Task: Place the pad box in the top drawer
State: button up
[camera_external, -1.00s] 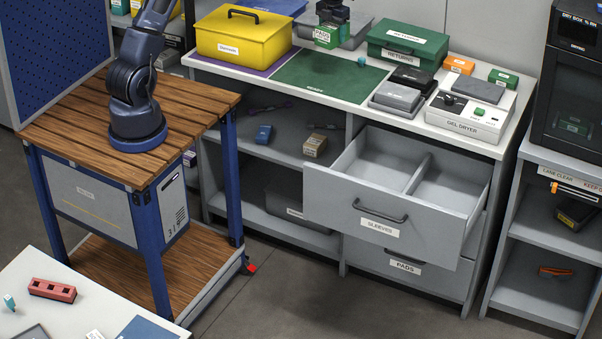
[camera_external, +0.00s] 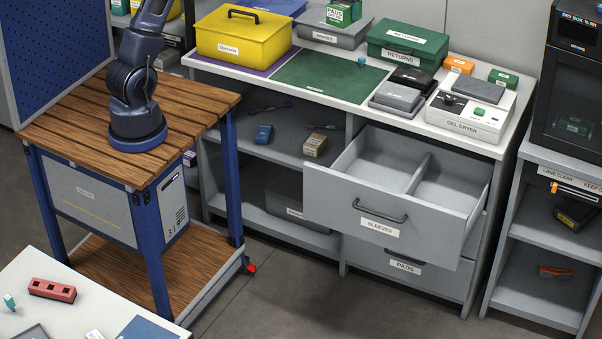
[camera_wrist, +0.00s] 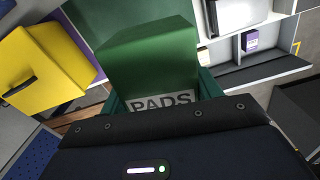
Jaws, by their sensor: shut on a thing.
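The pad box is green with a white PADS label; it shows at the top edge of the external view (camera_external: 343,12) and large in the wrist view (camera_wrist: 150,65). My gripper (camera_wrist: 155,95) is shut on it and holds it up above the back of the bench. In the external view the gripper itself is out of frame. The top drawer (camera_external: 335,192), labelled SLEEVES, is pulled open to the lower right of the box. A divider (camera_external: 418,174) splits it into two compartments, and both look empty.
The lower drawer (camera_external: 380,262), labelled PADS, is shut. On the bench stand a yellow case (camera_external: 240,35), a grey case (camera_external: 330,34), a green RETURNS case (camera_external: 408,42) and a gel dryer (camera_external: 468,117). The green mat (camera_external: 325,78) is mostly clear.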

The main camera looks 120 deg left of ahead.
jog(key=w+d+n, duration=0.2)
jog(key=w+d, duration=2.4)
jog(key=d, duration=0.1)
jog(key=f, duration=5)
jog(key=shift+s+a, duration=0.1)
jog(key=shift+a, duration=0.25)
jog(key=o, duration=0.6)
jog(key=shift+f, duration=0.15)
jog(key=o, duration=0.4)
notch_tip(320, 180, up, 13)
jog(key=shift+f, duration=0.2)
